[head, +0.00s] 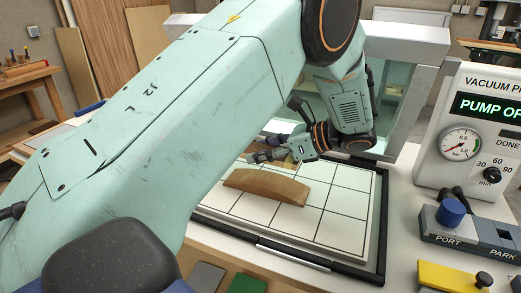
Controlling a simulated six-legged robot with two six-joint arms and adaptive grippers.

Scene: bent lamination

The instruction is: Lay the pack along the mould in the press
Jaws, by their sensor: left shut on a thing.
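The mould (266,186), a brown wooden block with an arched top, lies on the white gridded bed (340,225) of the press. My left arm comes in from the left and fills much of the view. My left gripper (262,156) is just behind the mould, with its fingers pointing left. It is shut on the pack, which is hardly visible at this size and partly hidden by my arm. I cannot tell whether the pack touches the mould. My right gripper is not in view.
The vacuum press panel (480,130) stands at the right, with its display reading PUMP OF, cut by the edge. A blue-knobbed PORT/PARK block (470,228) and a yellow block (455,276) are in front of it. A black frame edges the bed, whose right part is clear.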

